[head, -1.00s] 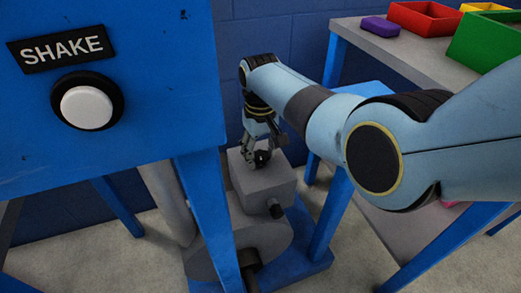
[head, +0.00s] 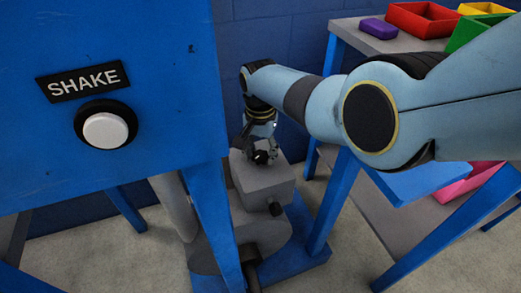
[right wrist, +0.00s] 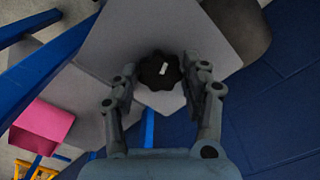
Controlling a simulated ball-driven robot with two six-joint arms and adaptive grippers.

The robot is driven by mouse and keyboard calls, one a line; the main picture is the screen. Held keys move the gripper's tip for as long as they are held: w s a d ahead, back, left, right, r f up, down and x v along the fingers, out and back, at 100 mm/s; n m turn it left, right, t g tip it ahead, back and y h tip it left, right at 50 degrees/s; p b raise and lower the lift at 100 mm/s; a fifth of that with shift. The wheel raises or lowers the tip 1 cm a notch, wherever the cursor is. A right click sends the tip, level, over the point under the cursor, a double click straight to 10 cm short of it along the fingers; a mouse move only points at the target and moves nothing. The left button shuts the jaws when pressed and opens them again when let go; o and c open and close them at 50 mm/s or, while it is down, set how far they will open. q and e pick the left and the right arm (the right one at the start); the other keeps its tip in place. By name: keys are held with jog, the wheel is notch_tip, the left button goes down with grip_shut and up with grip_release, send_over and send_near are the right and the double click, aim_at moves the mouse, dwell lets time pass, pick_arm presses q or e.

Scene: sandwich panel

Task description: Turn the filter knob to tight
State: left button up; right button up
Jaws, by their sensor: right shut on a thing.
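The filter knob (right wrist: 160,71) is black and lobed with a white mark. It sits on top of a grey box-shaped housing (right wrist: 112,42). In the right wrist view it lies between the two fingers of my right gripper (right wrist: 158,78), which is shut on it. In the head view the right gripper (head: 260,150) points down onto the knob (head: 262,157) on the grey housing (head: 262,182). The fingers partly hide the knob there. I see no lettering for the knob's positions. My left gripper is not in view.
A blue panel with a SHAKE sign (head: 83,81) and a white button (head: 106,130) stands at the left, close to the housing. A table (head: 383,46) at the right holds a purple block (head: 379,28) and coloured bins. A pink bin (head: 468,181) is lower right.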

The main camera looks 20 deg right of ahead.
jog(key=m, duration=0.5)
jog(key=shift+m, duration=0.3)
jog(key=m, duration=0.5)
jog(key=shift+p, duration=0.35)
jog(key=m, duration=0.5)
jog(key=shift+m, duration=0.4)
jog(key=m, duration=0.5)
jog(key=shift+m, duration=0.7)
jog(key=o, duration=1.2)
jog(key=shift+c, duration=0.2)
jog(key=shift+r, duration=0.1)
